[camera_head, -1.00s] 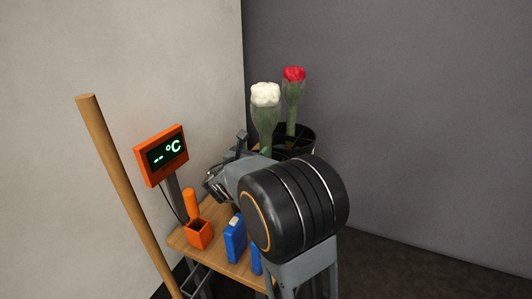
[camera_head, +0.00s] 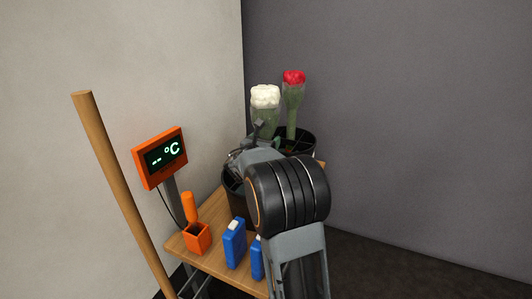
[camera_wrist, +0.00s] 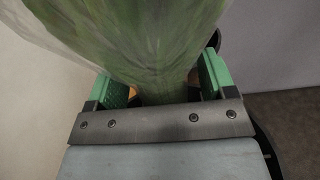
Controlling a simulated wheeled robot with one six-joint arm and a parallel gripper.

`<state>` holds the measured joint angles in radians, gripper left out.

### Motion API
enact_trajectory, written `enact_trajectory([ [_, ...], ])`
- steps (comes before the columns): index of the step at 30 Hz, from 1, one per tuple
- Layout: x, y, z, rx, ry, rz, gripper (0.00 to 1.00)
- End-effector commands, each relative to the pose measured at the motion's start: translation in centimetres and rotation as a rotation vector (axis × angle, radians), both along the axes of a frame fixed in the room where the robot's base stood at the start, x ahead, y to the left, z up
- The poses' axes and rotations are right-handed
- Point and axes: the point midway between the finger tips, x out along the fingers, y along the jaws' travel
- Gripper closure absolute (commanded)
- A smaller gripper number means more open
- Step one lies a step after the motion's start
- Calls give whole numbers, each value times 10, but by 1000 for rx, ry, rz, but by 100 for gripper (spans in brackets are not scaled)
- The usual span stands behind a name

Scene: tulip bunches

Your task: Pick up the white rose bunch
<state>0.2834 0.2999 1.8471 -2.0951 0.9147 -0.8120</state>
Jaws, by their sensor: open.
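The white rose bunch (camera_head: 265,97) stands upright, with white heads over a green wrapped stem part. My gripper (camera_head: 259,136) is at the lower part of this bunch in the head view, and the arm hides the bunch's base. In the wrist view the green wrapped bunch (camera_wrist: 140,40) fills the top middle. My gripper (camera_wrist: 165,88) is open there, with one green finger pad on each side of the bunch. I cannot tell whether the pads touch it.
A red bunch (camera_head: 293,100) stands in a black bucket (camera_head: 309,149) just right. Another black bucket (camera_head: 236,207) is partly behind my arm. An orange display (camera_head: 160,156) and wooden pole (camera_head: 115,170) stand left.

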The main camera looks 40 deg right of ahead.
Motion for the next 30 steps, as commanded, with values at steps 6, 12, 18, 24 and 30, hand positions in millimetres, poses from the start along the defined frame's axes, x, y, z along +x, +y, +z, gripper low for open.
enact_trajectory([
  [6, 0, 0, 0, 0, 0, 0, 23],
  [12, 0, 0, 0, 0, 0, 0, 42],
  [18, 0, 0, 0, 0, 0, 0, 61],
  [24, 0, 0, 0, 0, 0, 0, 81],
  [30, 0, 0, 1, -1, -2, 0, 86],
])
